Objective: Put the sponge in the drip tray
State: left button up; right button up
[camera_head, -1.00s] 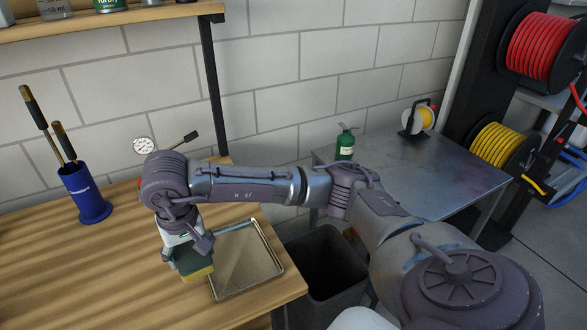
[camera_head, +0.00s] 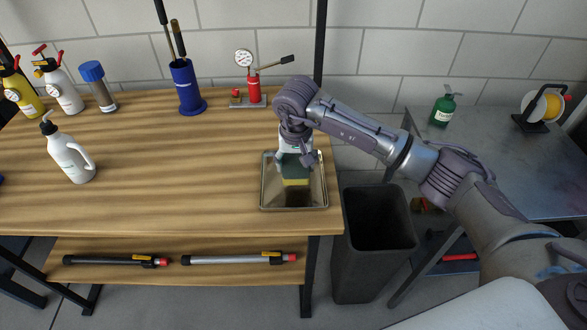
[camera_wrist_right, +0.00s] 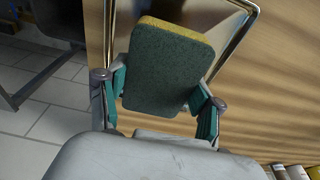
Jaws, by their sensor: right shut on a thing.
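The sponge, green with a yellow layer, shows over the drip tray in the head view (camera_head: 295,175) and between the fingers in the right wrist view (camera_wrist_right: 165,70). The drip tray (camera_head: 268,202) is a shallow metal tray at the right end of the wooden bench. My right gripper (camera_head: 296,160) is shut on the sponge, fingers at its two sides, and points down over the tray. I cannot tell whether the sponge touches the tray floor. The tray's rim (camera_wrist_right: 240,45) shows behind the sponge in the wrist view. My left gripper is not in view.
A red hand pump with a gauge (camera_head: 253,90) and a blue brush holder (camera_head: 186,88) stand behind the tray. A white spray bottle (camera_head: 68,152) stands at left. A dark bin (camera_head: 375,250) is right of the bench (camera_head: 190,190). The middle of the bench is clear.

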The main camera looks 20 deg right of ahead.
aim_at(292, 172)
jog(key=shift+w+a+f, duration=0.15)
jog(key=shift+w+f, duration=0.45)
jog(key=shift+w, duration=0.25)
notch_tip(292, 172, down, 3)
jog(key=shift+s+f+p, duration=0.1)
jog(key=shift+p, duration=0.55)
jog(key=shift+f, duration=0.25)
jog(key=shift+f, duration=0.1)
jog(key=shift+f+b, duration=0.15)
jog(key=shift+b, duration=0.15)
jog(key=o, duration=1.2)
